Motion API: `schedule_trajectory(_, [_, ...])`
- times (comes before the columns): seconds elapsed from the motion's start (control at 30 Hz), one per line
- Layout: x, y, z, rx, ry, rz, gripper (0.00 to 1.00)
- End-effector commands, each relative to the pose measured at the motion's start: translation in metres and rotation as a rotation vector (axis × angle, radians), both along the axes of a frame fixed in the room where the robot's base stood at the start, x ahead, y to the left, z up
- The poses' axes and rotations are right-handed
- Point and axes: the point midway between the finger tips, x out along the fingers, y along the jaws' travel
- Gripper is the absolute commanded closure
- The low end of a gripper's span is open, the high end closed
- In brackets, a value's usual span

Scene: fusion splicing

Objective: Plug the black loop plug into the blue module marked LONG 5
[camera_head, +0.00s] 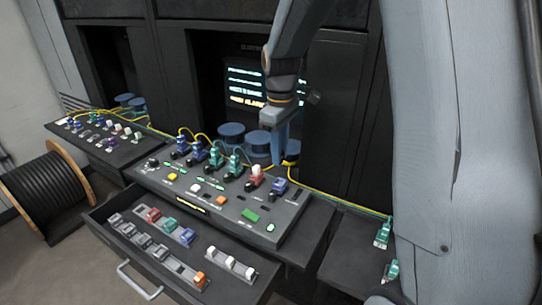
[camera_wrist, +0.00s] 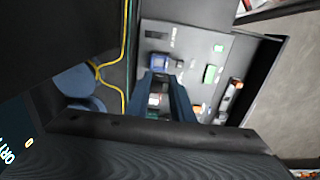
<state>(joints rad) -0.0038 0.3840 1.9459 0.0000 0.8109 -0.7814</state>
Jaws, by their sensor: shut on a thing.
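My gripper (camera_head: 278,152) hangs over the back right of the sloped console, with its blue fingers pointing down. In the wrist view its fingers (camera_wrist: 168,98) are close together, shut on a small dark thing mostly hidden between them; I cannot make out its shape. A blue module (camera_head: 279,186) sits at the right end of the console's back row, just below the fingertips. It also shows in the wrist view as a blue block (camera_wrist: 158,62) beside the fingers. A red and white module (camera_head: 255,177) stands to its left. No module label is legible.
Green and blue modules with yellow cables (camera_head: 212,155) fill the back row to the left. An open drawer (camera_head: 150,250) with several coloured plugs lies in front. Blue spools (camera_head: 232,133) stand behind. Green connectors (camera_head: 383,235) hang at the right. A screen (camera_head: 243,85) glows behind.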

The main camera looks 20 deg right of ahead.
Motion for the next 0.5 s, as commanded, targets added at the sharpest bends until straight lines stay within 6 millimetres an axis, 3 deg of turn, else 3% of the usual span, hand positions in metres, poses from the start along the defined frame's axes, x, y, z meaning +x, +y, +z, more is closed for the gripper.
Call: schedule_trajectory(0.5, [0.001, -0.003, -0.045, 0.000, 0.001, 0.000, 1.00])
